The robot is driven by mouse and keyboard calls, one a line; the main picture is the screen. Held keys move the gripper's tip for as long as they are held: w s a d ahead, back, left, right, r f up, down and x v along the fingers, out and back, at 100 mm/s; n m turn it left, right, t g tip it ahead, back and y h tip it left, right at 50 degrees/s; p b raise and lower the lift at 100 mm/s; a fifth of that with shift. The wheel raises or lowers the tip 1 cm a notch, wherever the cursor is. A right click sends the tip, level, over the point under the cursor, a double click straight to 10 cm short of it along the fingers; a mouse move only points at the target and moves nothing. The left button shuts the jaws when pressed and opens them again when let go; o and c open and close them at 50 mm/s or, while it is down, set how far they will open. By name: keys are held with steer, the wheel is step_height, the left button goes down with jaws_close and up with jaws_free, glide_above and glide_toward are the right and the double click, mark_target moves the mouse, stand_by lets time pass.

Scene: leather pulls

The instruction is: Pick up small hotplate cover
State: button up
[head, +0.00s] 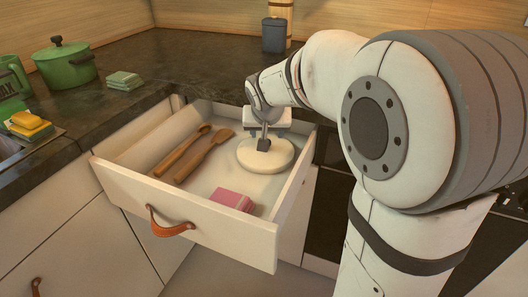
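The small hotplate cover (280,159) looks like a round, cream disc with a raised part at its middle. It is in the open drawer (180,206), toward the back right. My gripper (263,146) is directly over the cover's middle, pointing down, with its fingers at the raised part. The fingers and the arm hide part of the cover's top. At this size I cannot tell whether the fingers are closed on it or just around it. The cover appears level and in the drawer; whether it touches the drawer floor is unclear.
Two wooden utensils (205,155) lie left in the drawer, and a pink block (232,200) lies near its front. The drawer walls surround the cover. The dark countertop (180,58) holds a green pot (64,66), folded cloths (124,80) and a dark canister (274,35).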

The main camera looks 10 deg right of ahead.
steer(key=b+x, duration=0.1)
steer(key=x, duration=0.3)
steer(key=shift+a+f, duration=0.15)
steer(key=shift+f, duration=0.1)
steer(key=shift+s, duration=0.1)
steer(key=shift+r, duration=0.1)
jaws_close()
